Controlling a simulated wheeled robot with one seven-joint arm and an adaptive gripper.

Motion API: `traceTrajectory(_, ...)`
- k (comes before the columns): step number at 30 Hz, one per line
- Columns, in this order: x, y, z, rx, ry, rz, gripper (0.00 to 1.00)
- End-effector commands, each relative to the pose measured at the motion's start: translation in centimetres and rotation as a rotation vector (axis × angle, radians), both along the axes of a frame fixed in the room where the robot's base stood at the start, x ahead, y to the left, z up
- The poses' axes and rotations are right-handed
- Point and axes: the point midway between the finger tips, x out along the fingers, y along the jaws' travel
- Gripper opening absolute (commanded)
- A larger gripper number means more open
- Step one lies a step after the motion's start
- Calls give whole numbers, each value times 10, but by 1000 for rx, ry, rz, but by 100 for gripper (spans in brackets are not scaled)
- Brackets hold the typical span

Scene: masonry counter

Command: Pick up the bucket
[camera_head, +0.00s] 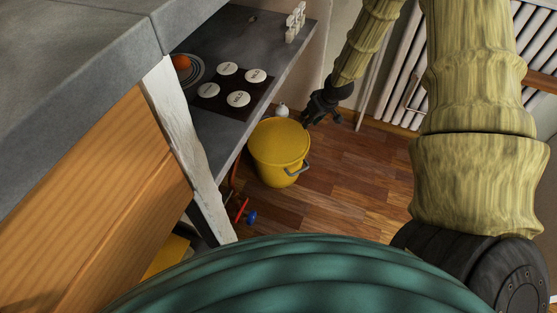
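A yellow bucket (282,152) stands upright on the wooden floor beside the counter's edge. A grey-blue handle (297,169) shows on its lower right side.
The grey counter (222,128) runs along the left, with a dark board of round white labels (238,99) and a plate (190,70). A white radiator (400,82) stands at the back right. A red and blue object (246,214) lies near the bucket. The wooden floor (350,180) to the right is clear.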

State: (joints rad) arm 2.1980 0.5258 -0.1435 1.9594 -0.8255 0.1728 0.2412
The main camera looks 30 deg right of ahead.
Motion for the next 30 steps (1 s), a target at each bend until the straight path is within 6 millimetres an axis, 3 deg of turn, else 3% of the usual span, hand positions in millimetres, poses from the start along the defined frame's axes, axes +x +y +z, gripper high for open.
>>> traceTrajectory(6, 11, 4, -33, 0, 1, 0, 29)
traceTrajectory(14, 16, 5, -43, 0, 0, 0, 29)
traceTrajectory(30, 33, 10, -87, 1, 1, 0, 29)
